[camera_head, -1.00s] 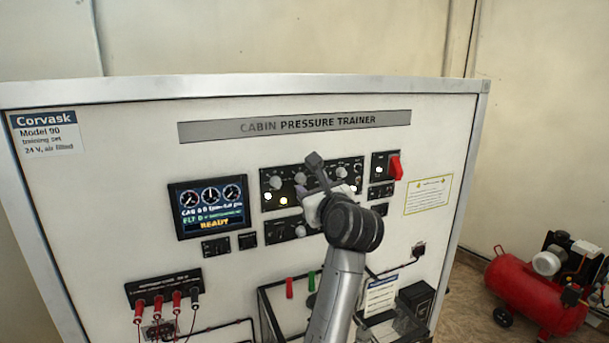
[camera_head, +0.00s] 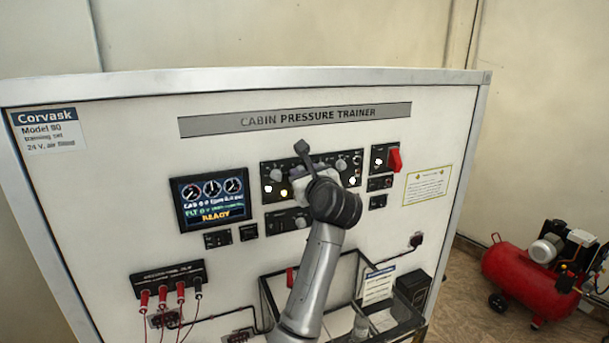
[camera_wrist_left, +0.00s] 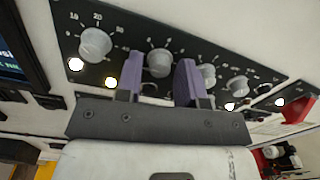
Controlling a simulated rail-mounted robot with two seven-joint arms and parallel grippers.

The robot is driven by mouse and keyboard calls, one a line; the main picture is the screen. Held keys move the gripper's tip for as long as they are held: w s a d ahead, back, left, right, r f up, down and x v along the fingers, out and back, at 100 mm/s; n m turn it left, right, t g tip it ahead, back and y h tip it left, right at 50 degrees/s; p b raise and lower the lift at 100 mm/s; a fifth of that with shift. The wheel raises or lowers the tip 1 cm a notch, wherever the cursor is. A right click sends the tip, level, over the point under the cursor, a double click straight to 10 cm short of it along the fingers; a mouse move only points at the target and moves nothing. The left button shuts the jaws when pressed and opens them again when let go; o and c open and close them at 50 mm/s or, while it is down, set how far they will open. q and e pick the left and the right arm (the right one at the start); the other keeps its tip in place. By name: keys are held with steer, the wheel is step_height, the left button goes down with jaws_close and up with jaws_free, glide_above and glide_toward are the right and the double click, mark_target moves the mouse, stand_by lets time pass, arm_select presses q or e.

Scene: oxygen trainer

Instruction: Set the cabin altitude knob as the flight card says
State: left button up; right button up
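The black knob panel (camera_head: 266,168) is in the upper middle of the white trainer board, with several grey knobs and lit lamps. My left gripper (camera_head: 305,160) is in front of it and hides part of it. In the left wrist view my two purple fingers (camera_wrist_left: 160,80) stand apart, one on each side of a grey knob (camera_wrist_left: 158,62). I cannot tell whether they touch it. Another knob (camera_wrist_left: 95,44) with a numbered scale is to its left. The knobs' names and the card's text are too small to read. My right gripper is out of view.
A display (camera_head: 212,202) reading READY is left of the knobs. A red switch (camera_head: 395,160) is to the right. A white text card (camera_head: 379,286) is by an open-topped case below, and a yellowish notice (camera_head: 427,187) hangs at right. A red compressor (camera_head: 530,280) stands on the floor.

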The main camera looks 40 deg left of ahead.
arm_select(q)
jaws_close()
steer(key=shift+m, duration=0.3)
steer(key=m+p, duration=0.3)
steer(key=m, duration=0.5)
steer(key=shift+p, duration=0.3)
stand_by(0.5)
